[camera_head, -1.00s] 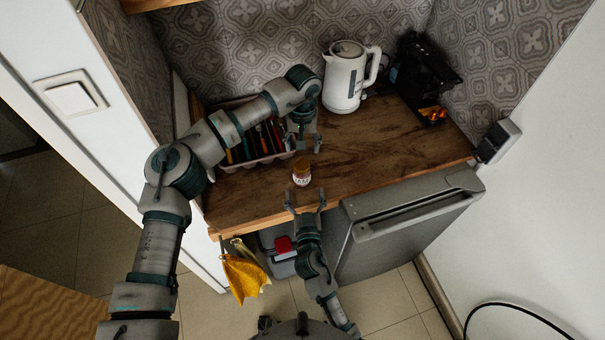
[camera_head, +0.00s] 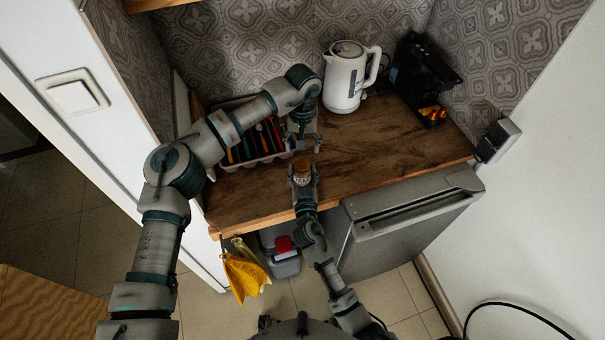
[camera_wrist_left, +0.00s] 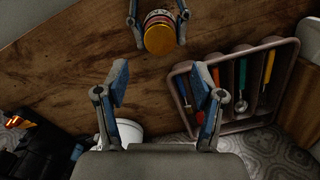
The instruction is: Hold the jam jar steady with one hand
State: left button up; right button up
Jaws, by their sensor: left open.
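The jam jar (camera_head: 303,167), small with an orange-gold lid, stands on the wooden counter near its front edge. My right gripper (camera_head: 303,172) has one finger on each side of the jar; whether both fingers press on it I cannot tell. In the left wrist view the jar (camera_wrist_left: 159,36) shows its round gold lid at the top, between the right gripper's fingers (camera_wrist_left: 158,22). My left gripper (camera_head: 304,146) is just behind the jar, above the counter. Its two fingers (camera_wrist_left: 160,86) are apart with nothing between them.
A cutlery tray (camera_head: 262,160) with several coloured handles lies left of the jar. A white kettle (camera_head: 345,82) and a black machine (camera_head: 420,75) stand at the back. A small grey fridge (camera_head: 400,225) is below the counter (camera_head: 385,150), whose right part is clear.

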aim_at(302, 164)
grip_shut()
pick_arm(q)
jog(key=m, duration=0.3)
jog(key=shift+f+m, duration=0.1)
jog(key=shift+m, duration=0.2)
jog(key=shift+f+m, duration=0.2)
jog(key=shift+m, duration=0.1)
notch_tip(302, 164, down, 8)
jog(key=shift+r, duration=0.25)
